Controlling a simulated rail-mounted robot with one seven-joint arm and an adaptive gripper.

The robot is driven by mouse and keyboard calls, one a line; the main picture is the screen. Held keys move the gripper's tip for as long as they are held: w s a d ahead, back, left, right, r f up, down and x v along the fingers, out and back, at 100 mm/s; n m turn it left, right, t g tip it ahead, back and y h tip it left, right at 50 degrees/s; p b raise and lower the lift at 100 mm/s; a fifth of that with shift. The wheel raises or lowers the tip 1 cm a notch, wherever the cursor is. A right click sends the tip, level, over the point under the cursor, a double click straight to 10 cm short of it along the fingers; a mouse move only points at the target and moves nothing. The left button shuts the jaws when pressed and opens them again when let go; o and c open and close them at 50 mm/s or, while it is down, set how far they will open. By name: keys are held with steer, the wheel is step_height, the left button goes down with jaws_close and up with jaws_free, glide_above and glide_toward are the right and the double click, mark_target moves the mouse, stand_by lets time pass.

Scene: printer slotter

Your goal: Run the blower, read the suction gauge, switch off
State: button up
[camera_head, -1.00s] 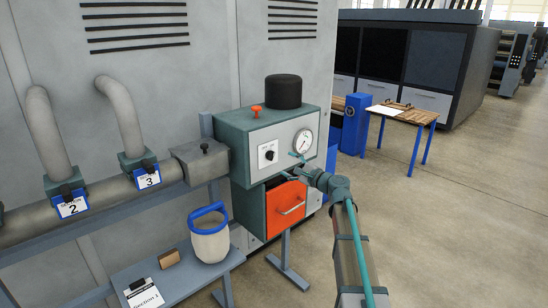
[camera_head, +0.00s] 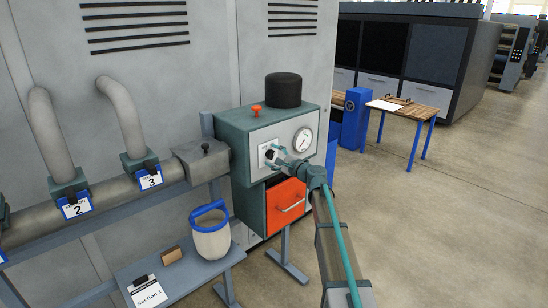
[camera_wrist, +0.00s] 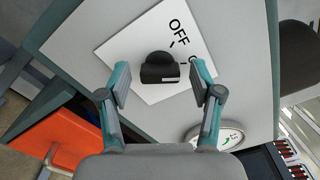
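The blower unit (camera_head: 258,125) is a green box with a pale grey front. Its black rotary switch (camera_wrist: 161,69) sits on a white plate (camera_wrist: 125,48) reading OFF; a second label is mostly covered by a finger. My gripper (camera_wrist: 160,80) is open, with one finger on each side of the knob and a visible gap to both. The round suction gauge (camera_head: 303,141) is right of the switch. It shows partly in the wrist view (camera_wrist: 224,134); its reading is too small to tell.
An orange drawer (camera_head: 287,204) with a handle is below the switch panel. A red-orange button (camera_head: 256,110) and a black cylinder (camera_head: 283,91) are on top. A white jar with blue rim (camera_head: 211,239) stands on the left shelf. Open floor lies to the right.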

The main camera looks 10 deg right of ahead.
steer(key=c, duration=1)
steer(key=shift+f+b, duration=0.2)
steer(key=shift+b, duration=0.6)
steer(key=n+b, duration=1)
steer(key=b, duration=1)
steer(key=shift+f, duration=0.15)
steer(key=n+b, duration=0.2)
steer(key=b, duration=0.1)
steer(key=shift+r, duration=0.35)
